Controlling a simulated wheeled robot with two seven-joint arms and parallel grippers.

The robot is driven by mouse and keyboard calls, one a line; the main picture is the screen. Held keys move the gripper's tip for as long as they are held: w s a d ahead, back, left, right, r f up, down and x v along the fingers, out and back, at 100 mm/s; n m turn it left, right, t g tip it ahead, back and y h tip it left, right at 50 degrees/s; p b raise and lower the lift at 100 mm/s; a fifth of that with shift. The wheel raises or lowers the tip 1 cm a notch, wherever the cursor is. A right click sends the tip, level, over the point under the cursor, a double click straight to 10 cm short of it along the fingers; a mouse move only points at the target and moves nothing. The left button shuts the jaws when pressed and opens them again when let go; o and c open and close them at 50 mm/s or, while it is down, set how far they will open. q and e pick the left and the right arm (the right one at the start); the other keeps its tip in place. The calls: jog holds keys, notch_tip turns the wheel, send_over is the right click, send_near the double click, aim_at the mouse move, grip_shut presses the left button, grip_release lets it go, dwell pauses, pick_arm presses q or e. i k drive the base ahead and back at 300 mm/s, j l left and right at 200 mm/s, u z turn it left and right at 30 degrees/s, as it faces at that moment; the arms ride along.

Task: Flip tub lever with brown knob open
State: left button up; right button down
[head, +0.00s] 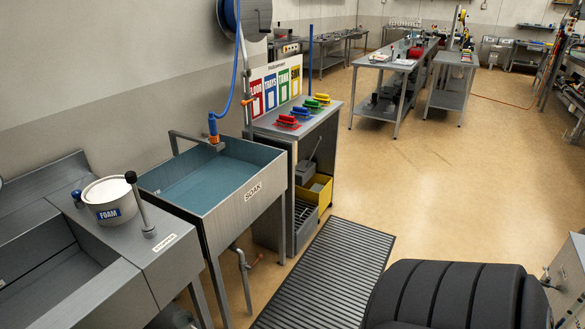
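The SOAK tub (240,203) is a grey metal sink holding blue-green water, standing on legs left of the picture's middle. Under its right side a grey drain pipe (245,279) comes down. Another upright lever with a black knob (131,177) stands on the counter at the left, beside the FOAM pot (110,201). Neither of my grippers is in view.
A black ribbed floor mat (325,275) lies right of the tub. A dark padded, ribbed object (448,292) fills the bottom right. A side table (296,121) with coloured brushes stands behind the tub. A blue hose with an orange nozzle (213,128) hangs over the tub.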

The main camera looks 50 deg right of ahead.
aim_at(260, 256)
jog(key=z, duration=1.35)
